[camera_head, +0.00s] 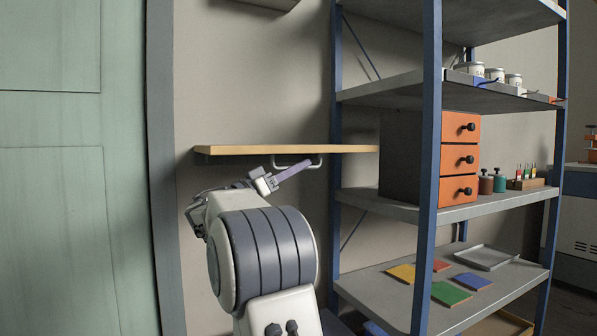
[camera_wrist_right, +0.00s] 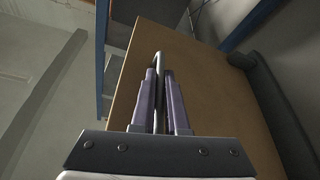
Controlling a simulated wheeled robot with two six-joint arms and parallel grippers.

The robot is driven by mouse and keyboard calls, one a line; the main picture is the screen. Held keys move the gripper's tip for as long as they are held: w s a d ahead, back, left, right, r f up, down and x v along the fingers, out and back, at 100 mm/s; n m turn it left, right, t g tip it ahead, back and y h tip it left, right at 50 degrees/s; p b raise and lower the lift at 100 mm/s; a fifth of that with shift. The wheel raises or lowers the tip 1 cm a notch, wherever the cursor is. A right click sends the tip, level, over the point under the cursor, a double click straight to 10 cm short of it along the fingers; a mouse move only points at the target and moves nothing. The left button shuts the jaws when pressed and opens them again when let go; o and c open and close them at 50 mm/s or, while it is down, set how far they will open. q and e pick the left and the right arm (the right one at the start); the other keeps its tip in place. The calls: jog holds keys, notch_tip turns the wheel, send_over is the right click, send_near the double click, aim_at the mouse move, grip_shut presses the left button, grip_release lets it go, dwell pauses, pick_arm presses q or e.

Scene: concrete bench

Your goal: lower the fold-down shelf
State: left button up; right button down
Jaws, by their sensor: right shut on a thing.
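The fold-down shelf (camera_head: 270,149) is a thin wooden board on the wall, left of the blue rack; it looks about level, seen nearly edge-on. A grey bar handle (camera_head: 319,163) hangs at its underside. My right gripper (camera_head: 292,170) is just below the board at this handle. In the right wrist view, the two purple-grey fingers (camera_wrist_right: 162,75) are shut on the handle bar (camera_wrist_right: 158,58), with the tan board face (camera_wrist_right: 205,75) behind them. My left gripper is in neither view.
A blue-post rack (camera_head: 427,150) stands right of the shelf, holding an orange drawer unit (camera_head: 460,157), bottles and coloured plates. A green door (camera_head: 60,200) is at the left. The wall below the shelf is bare, partly hidden by my arm.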

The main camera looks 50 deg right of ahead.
jog(key=shift+f, duration=0.35)
jog(key=c, duration=0.9)
grip_release()
jog(key=shift+w, duration=0.1)
jog(key=shift+r, duration=0.1)
jog(key=shift+p+v, duration=1.4)
jog(key=shift+v, duration=3.85)
